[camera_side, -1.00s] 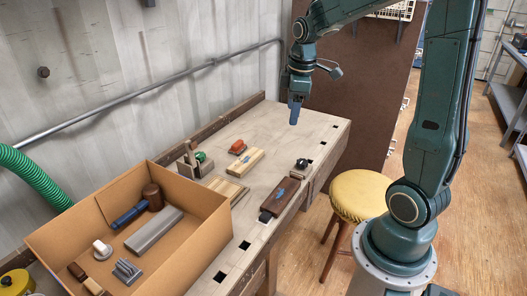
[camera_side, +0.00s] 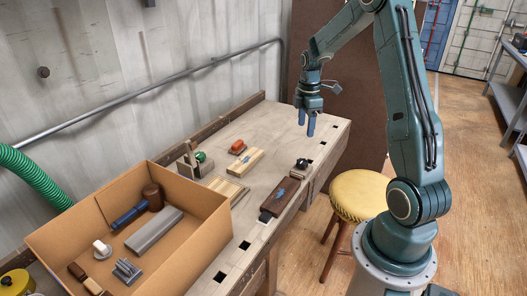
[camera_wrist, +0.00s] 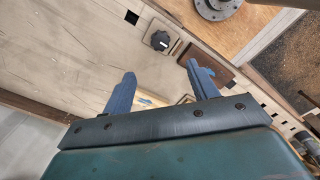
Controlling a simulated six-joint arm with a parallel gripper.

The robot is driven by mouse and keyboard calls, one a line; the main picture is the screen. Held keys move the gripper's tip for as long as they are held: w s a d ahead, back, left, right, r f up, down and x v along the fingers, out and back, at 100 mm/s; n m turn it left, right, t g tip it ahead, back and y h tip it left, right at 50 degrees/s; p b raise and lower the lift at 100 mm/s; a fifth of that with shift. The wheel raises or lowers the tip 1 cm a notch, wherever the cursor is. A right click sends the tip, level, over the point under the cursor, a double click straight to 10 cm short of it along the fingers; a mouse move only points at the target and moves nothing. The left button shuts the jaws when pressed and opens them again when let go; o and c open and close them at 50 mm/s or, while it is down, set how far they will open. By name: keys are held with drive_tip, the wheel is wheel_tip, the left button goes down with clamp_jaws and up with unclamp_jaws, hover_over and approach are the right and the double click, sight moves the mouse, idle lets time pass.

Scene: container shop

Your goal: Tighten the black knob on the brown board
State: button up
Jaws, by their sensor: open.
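The black knob (camera_side: 301,164) sits near the right end of the workbench. In the wrist view the black knob (camera_wrist: 160,40) has a lobed rim with a small white mark, and it stands on a small brown board (camera_wrist: 176,47). My gripper (camera_side: 306,128) is open and empty, pointing down above the bench behind the knob in the side view. In the wrist view my gripper (camera_wrist: 160,70) has its two blue fingers apart, with the knob beyond the tips, between their lines. The fingers do not touch the knob.
A dark brown block (camera_side: 286,190) lies in front of the knob on the bench (camera_side: 262,128). A pale wood block (camera_side: 245,162), an orange-red tool (camera_side: 237,147) and a cardboard box (camera_side: 205,235) of tools are to the left. A yellow stool (camera_side: 358,192) stands right of the bench.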

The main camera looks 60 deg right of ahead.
sight(302, 161)
wheel_tip(302, 161, down, 14)
drive_tip(key=shift+r, duration=0.15)
idle(0.7)
drive_tip(key=c, duration=1)
